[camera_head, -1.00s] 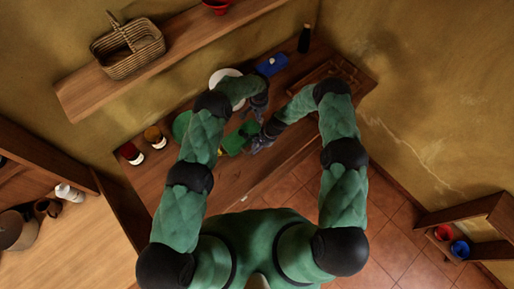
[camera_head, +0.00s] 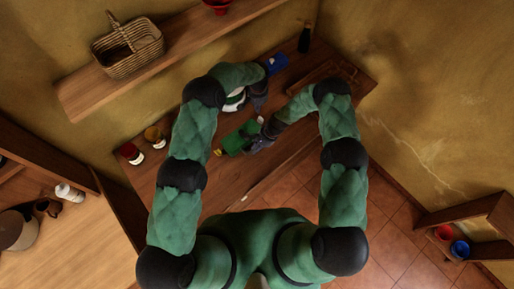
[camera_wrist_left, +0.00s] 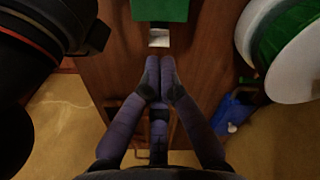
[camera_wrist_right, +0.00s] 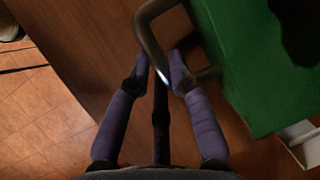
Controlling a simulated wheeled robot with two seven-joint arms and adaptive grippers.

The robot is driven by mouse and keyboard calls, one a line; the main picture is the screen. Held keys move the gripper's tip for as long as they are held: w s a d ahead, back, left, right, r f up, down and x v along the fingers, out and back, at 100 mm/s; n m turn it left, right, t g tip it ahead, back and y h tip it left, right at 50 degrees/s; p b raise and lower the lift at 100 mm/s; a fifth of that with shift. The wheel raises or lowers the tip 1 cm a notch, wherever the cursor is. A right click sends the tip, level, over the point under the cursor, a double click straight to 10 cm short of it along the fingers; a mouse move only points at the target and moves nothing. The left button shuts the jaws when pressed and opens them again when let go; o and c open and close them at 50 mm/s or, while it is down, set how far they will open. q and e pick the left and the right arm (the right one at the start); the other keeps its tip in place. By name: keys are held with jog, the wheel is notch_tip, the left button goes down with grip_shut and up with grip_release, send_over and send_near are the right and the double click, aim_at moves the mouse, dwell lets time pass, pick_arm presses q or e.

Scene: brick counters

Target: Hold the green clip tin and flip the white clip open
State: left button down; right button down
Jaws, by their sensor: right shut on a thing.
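The green clip tin (camera_head: 238,138) is on the wooden counter in the head view. It shows large at the right of the right wrist view (camera_wrist_right: 245,60) and at the top of the left wrist view (camera_wrist_left: 160,9). Its white clip (camera_wrist_left: 159,38) sticks out from its side, and part of it shows in the right wrist view (camera_wrist_right: 298,140). My right gripper (camera_head: 262,141) is shut on the tin's brown handle (camera_wrist_right: 152,28). My left gripper (camera_wrist_left: 159,66) is shut and empty, its fingertips together just short of the clip.
A white and green round thing (camera_wrist_left: 285,45) stands beside my left gripper. A blue object (camera_head: 277,64) and a dark bottle (camera_head: 305,39) are behind. Two jars (camera_head: 131,153) stand at the left. A wooden tray (camera_head: 322,84) lies at the right.

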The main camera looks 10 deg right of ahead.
aim_at(259, 124)
pick_arm(q)
jog(key=d+m, duration=0.1)
jog(key=w+f+m+t+h, duration=0.1)
jog(key=m, duration=0.1)
jog(key=shift+w+d+h, duration=0.2)
jog(key=shift+d+h, duration=0.1)
jog(key=shift+d, duration=0.1)
jog(key=shift+w+d+m+t+h, duration=0.3)
jog(key=shift+w+d+m, duration=0.15)
jog(key=shift+m, duration=0.3)
jog(key=shift+w+d+m+t+h, duration=0.2)
jog(key=shift+w+d+m+h, duration=0.15)
jog(key=shift+m, duration=0.4)
jog(key=shift+x, duration=5.05)
jog(key=shift+s+a+r, duration=0.3)
jog(key=shift+a, duration=0.3)
jog(key=shift+s+a+r, duration=0.25)
jog(key=shift+s+a, duration=0.15)
jog(key=shift+a, duration=0.1)
jog(key=shift+s+a+r, duration=0.2)
jog(key=shift+s+a, duration=0.15)
jog(key=shift+a, duration=0.15)
jog(key=shift+a, duration=0.1)
